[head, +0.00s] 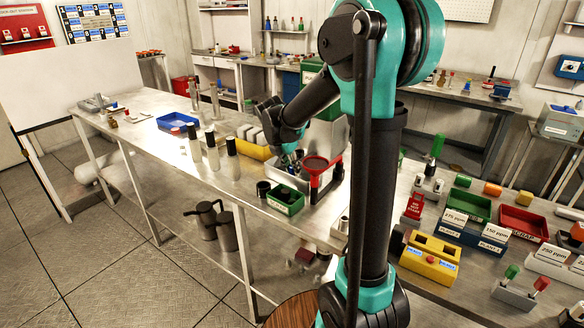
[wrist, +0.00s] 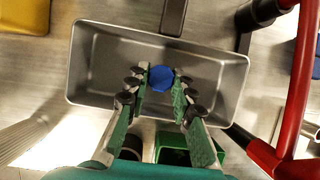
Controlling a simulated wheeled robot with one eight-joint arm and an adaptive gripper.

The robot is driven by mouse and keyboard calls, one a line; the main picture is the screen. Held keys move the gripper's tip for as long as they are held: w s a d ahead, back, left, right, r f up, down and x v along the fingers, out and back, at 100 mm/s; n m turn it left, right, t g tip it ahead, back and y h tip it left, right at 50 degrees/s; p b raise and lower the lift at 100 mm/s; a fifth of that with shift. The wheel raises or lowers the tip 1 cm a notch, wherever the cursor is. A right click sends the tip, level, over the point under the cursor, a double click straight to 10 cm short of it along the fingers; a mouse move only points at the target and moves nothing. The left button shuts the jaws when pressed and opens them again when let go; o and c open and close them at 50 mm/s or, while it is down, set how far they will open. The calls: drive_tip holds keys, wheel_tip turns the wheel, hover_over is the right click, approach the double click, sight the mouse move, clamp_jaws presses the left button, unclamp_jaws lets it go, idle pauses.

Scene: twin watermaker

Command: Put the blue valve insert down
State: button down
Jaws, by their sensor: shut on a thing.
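The blue valve insert (wrist: 161,78) shows in the wrist view as a round blue top between the fingertips. My gripper (wrist: 160,84) is shut on it, with green-padded fingers on both sides. The insert is over the inside of a grey metal tray (wrist: 88,60); I cannot tell whether it touches the tray floor. In the head view my gripper (head: 290,155) reaches down at the tray (head: 275,172) on the steel bench, and the insert is hidden or too small to make out there.
A red funnel stand (head: 318,166) is close on the right of the tray, also in the wrist view (wrist: 302,85). A green bin (head: 287,203) and a dark cup (head: 263,188) stand in front. A yellow block (head: 252,150) is behind left. The tray's floor around the insert looks clear.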

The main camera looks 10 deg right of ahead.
drive_tip(key=c, duration=1.3)
unclamp_jaws()
drive_tip(key=shift+f, duration=0.1)
drive_tip(key=v, duration=1.2)
drive_tip(key=shift+s, duration=0.1)
